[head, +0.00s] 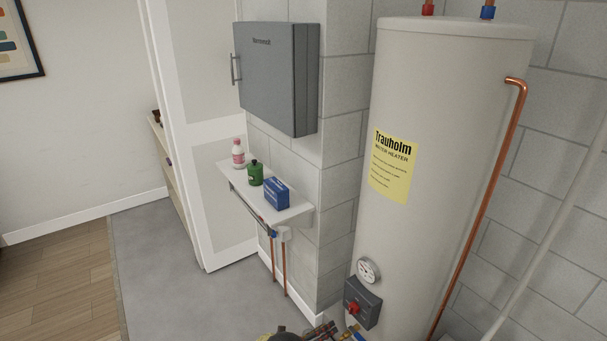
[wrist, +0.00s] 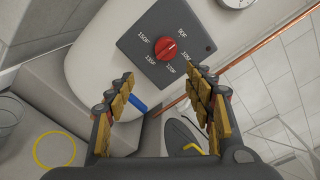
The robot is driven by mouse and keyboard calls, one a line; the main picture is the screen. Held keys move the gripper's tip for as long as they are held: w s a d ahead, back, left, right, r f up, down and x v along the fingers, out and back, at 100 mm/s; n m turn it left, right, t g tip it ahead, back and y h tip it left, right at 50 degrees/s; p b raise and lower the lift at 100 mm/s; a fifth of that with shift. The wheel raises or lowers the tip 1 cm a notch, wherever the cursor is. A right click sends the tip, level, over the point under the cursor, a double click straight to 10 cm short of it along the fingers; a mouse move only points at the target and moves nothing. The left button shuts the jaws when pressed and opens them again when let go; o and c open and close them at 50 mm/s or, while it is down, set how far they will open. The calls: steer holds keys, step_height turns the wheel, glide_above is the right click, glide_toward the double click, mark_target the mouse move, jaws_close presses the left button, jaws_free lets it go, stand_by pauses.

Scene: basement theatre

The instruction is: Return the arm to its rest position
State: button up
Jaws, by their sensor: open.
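My gripper (wrist: 165,108) is open and empty in the wrist view, its two yellow-padded fingers spread apart. The water heater's grey control box (wrist: 165,45) with a red knob (wrist: 166,48) is beyond the fingertips in that view. The knob is apart from both fingers. In the head view, the white water heater (head: 437,120) stands at right, with the control box (head: 363,303) low on its front. Part of my arm shows at the bottom edge of the head view, below the control box; the fingertips cannot be made out there.
A wall shelf (head: 238,186) holds a pink-and-white bottle (head: 238,155), a green bottle (head: 256,173) and a blue box (head: 276,193). A grey cabinet (head: 270,75) hangs above it. A copper pipe (head: 487,200) runs down the heater's right side. Grey floor (head: 170,270) is clear at left.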

steer(key=s+d+f+m+g, duration=0.3)
steer(key=s+d+f+m, duration=0.15)
steer(key=s, duration=0.35)
steer(key=s+r+m+g+y, duration=0.1)
steer(key=s+r+m+g, duration=0.3)
steer(key=s+m+g, duration=0.15)
steer(key=s+d+r+m+t+y+p, duration=0.1)
steer(key=s+r+m+y, duration=0.3)
steer(key=r, duration=1.6)
steer(key=s+d+r+m+t+y+p, duration=0.2)
steer(key=s+r+m+y, duration=0.3)
steer(key=s+r+m, duration=0.7)
steer(key=s+d+r+m+t+y+p, duration=0.1)
steer(key=s+r+m+y+p, duration=0.3)
steer(key=r, duration=2.6)
steer(key=s+d+m, duration=0.1)
steer(key=s+m, duration=0.4)
steer(key=s, duration=0.1)
steer(key=shift+d+r+t+y, duration=0.15)
steer(key=shift+d+t+y, duration=0.15)
steer(key=shift+t, duration=0.05)
steer(key=shift+c, duration=0.8)
